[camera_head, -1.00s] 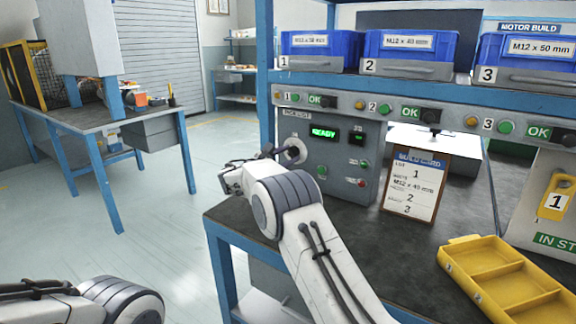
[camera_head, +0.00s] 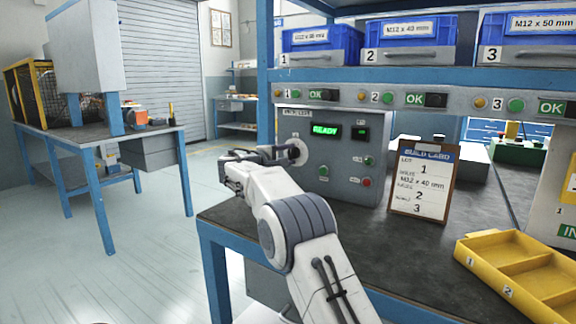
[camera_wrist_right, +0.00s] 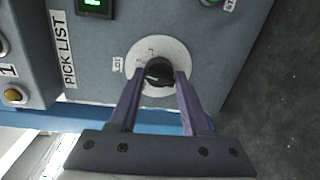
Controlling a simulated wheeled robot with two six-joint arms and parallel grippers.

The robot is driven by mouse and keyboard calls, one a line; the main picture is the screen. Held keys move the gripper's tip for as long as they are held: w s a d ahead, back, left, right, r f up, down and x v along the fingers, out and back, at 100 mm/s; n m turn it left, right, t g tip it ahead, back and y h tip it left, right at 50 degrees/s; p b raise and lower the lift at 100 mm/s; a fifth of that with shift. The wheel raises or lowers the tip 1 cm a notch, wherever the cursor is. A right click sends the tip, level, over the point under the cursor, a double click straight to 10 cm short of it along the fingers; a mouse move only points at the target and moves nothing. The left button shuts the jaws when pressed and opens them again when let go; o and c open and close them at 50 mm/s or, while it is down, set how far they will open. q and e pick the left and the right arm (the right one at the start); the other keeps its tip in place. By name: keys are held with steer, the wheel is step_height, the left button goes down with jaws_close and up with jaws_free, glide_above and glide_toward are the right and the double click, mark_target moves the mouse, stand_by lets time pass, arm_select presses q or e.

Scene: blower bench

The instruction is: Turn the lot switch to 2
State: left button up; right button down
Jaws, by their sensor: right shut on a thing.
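The lot switch is a black knob (camera_wrist_right: 158,70) on a pale round dial plate, marked LOT, on the grey pick list panel. Its dial (camera_head: 299,151) also shows at the panel's left side in the head view, partly behind the gripper. My right gripper (camera_head: 289,154) is at the dial. In the right wrist view its two purple fingers (camera_wrist_right: 159,78) are shut on the knob, one on each side. The number the knob points at is too small to read. My left gripper is out of view.
The panel (camera_head: 344,190) shows a green READY display (camera_head: 325,130) and several buttons. A build card (camera_head: 422,181) stands to its right. A yellow divided tray (camera_head: 507,292) lies at the bench's front right. Blue bins (camera_head: 408,50) sit on the shelf above.

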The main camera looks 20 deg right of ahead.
steer(key=shift+r+m+b, duration=0.2)
steer(key=shift+m+b, duration=0.3)
steer(key=shift+m, duration=0.1)
steer(key=shift+c, duration=2)
jaws_free()
steer(key=shift+s+a+f, duration=0.1)
steer(key=shift+s+a, duration=0.15)
steer(key=shift+a, duration=0.1)
steer(key=v, duration=0.9)
steer(key=shift+s+a, duration=0.2)
steer(key=shift+s, duration=0.05)
